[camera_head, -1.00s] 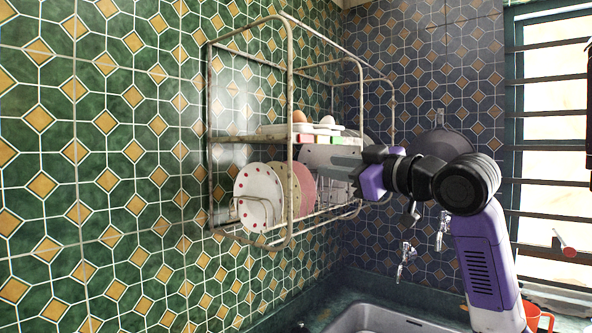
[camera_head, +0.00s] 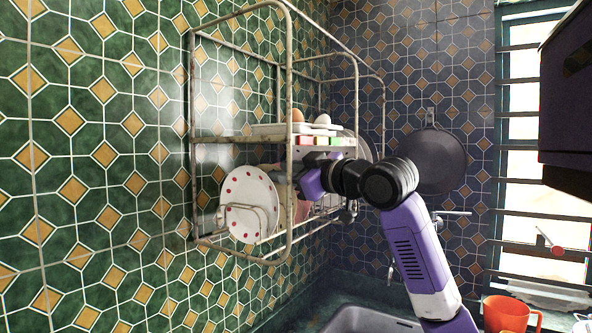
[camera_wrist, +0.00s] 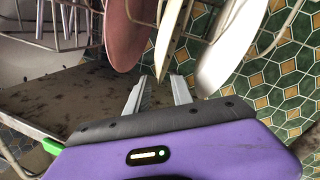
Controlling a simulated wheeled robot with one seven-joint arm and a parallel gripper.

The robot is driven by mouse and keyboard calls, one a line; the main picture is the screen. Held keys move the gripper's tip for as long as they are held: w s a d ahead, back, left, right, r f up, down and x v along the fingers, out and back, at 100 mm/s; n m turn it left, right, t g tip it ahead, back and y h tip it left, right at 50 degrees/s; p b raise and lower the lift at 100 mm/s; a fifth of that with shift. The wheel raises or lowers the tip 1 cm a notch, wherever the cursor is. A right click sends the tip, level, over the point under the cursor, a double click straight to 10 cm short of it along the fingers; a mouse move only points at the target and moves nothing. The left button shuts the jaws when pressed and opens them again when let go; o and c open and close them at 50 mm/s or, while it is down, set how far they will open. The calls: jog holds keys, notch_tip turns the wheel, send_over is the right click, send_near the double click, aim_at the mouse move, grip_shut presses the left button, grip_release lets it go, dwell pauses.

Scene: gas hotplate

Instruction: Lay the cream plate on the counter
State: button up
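The cream plate (camera_wrist: 172,38) stands on edge in the wire dish rack (camera_head: 289,120). In the wrist view it is seen nearly edge-on between a pinkish-brown plate (camera_wrist: 130,32) and a white plate (camera_wrist: 236,42). My gripper (camera_wrist: 160,88) is open, its two fingers pointing at the cream plate's near edge, one to each side. I cannot tell whether they touch it. In the head view my gripper (camera_head: 282,174) is at the rack's lower tier, below the shelf, and the cream plate is mostly hidden there. The counter (camera_head: 362,291) lies below.
A red-dotted white plate (camera_head: 248,204) stands at the rack's front. Eggs (camera_head: 321,119) sit on the upper shelf. A pan (camera_head: 435,160) hangs on the back wall. Below are a sink (camera_head: 368,320) and an orange mug (camera_head: 508,314). A dark cabinet (camera_head: 566,95) is at right.

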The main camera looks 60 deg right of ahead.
jog(key=shift+w+d, duration=0.2)
jog(key=shift+w, duration=0.45)
grip_shut()
jog(key=shift+f, duration=0.1)
dwell(0.8)
jog(key=shift+r, duration=0.2)
dwell(1.7)
